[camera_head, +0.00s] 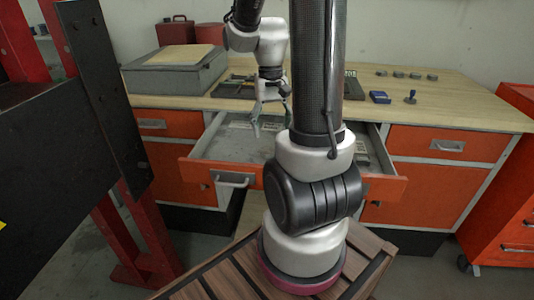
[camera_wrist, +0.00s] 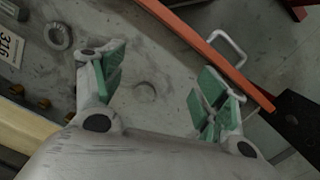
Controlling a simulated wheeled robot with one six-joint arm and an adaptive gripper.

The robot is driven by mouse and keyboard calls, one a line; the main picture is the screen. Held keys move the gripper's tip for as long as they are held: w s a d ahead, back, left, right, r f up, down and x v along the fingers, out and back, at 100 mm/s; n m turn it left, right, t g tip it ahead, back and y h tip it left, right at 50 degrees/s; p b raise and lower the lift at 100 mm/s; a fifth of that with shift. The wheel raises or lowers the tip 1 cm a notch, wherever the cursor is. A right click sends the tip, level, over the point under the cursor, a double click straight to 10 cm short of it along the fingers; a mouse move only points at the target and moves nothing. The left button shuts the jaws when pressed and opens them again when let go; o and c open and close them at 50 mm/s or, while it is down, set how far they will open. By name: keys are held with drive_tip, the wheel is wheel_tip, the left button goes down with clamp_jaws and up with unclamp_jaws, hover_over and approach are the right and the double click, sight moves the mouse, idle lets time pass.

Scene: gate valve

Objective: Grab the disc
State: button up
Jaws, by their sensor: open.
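My gripper (camera_wrist: 160,72) is open and empty, with green pads on both fingers. In the head view my gripper (camera_head: 264,116) points down over the open drawer (camera_head: 218,146). I cannot make out the disc in the head view.
A grey ring (camera_wrist: 58,36) and a white label reading 316 (camera_wrist: 10,42) lie in the drawer. The drawer's orange front (camera_wrist: 205,52) has a metal handle (camera_wrist: 228,48).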

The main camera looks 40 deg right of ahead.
sight(267, 150)
drive_tip(key=w+d+f+m, duration=0.2)
drive_tip(key=w, duration=0.1)
drive_tip(key=w+d+f+m, duration=0.2)
drive_tip(key=w+f, duration=0.1)
drive_tip(key=w+d+f+m+t, duration=0.1)
drive_tip(key=w+d+f+m, duration=0.1)
drive_tip(key=w, duration=0.1)
drive_tip(key=shift+d+f, duration=0.2)
drive_tip(key=shift+w+f+m, duration=0.1)
drive_tip(key=shift+m, duration=0.4)
drive_tip(key=f, duration=0.7)
drive_tip(key=shift+a+f, duration=0.2)
drive_tip(key=shift+f, duration=0.15)
drive_tip(key=c, duration=1.4)
